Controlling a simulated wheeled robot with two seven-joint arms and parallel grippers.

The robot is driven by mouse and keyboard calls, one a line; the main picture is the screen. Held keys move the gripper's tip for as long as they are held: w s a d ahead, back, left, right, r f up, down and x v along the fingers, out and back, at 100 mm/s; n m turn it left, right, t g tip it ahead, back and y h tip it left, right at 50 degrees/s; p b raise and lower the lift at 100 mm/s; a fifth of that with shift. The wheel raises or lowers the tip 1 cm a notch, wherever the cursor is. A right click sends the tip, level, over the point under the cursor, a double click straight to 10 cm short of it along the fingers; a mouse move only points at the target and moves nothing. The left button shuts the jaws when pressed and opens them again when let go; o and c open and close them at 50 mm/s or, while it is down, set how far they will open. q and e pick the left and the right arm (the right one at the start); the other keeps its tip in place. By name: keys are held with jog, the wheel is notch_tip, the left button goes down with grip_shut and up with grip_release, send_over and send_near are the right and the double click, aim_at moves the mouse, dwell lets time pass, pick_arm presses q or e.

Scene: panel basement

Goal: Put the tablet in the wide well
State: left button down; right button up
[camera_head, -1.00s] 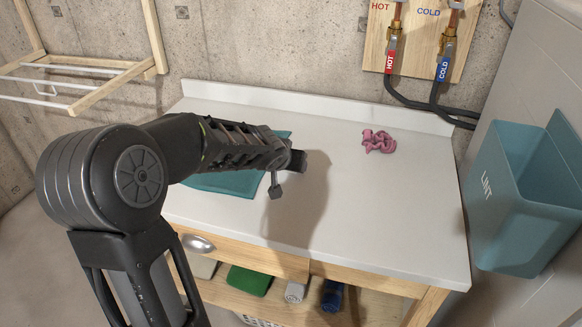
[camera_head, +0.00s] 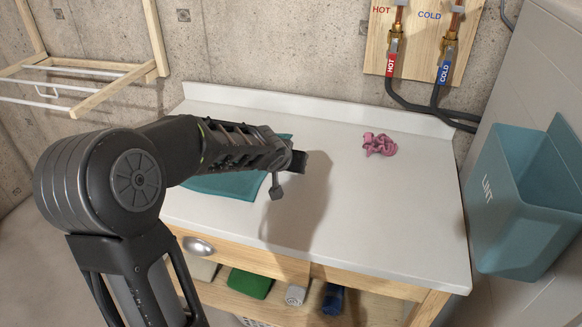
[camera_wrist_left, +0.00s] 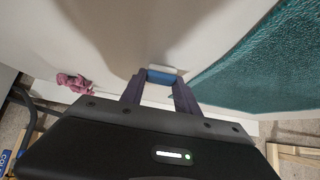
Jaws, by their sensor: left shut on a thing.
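My left gripper (camera_head: 289,172) is above the white worktop, to the right of the teal cloth. Its two fingers also show in the left wrist view (camera_wrist_left: 162,85). It is shut on a small blue and white block, the tablet (camera_wrist_left: 165,76), held at the fingertips. The tablet cannot be made out in the head view. No wide well can be made out in either view. My right gripper is not in view.
The white worktop (camera_head: 390,215) is mostly clear. A teal cloth (camera_head: 222,187) lies under my left arm and a crumpled pink cloth (camera_head: 380,144) lies at the back. A teal LINT bin (camera_head: 520,210) hangs at the right. Rolled cloths (camera_head: 333,298) are on the shelf below.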

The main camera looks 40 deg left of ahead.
pick_arm(q)
notch_tip(320, 180, up, 9)
jog(key=shift+r+p, duration=0.2)
jog(key=shift+p, duration=0.2)
dwell(0.4)
jog(key=d+f, duration=0.1)
jog(key=d, duration=0.3)
jog(key=d+f+m, duration=0.1)
jog(key=d, duration=0.3)
jog(key=w+d+f+m+h, duration=0.1)
jog(key=d+f, duration=0.1)
jog(key=d, duration=0.2)
jog(key=shift+d, duration=0.15)
jog(key=d+f, duration=0.1)
jog(key=d, duration=0.2)
jog(key=s+d+f+m+h, duration=0.1)
jog(key=d, duration=0.3)
jog(key=s+d+f+h, duration=0.1)
jog(key=d, duration=0.2)
jog(key=shift+d+f+m, duration=0.1)
jog(key=shift+d+m, duration=0.3)
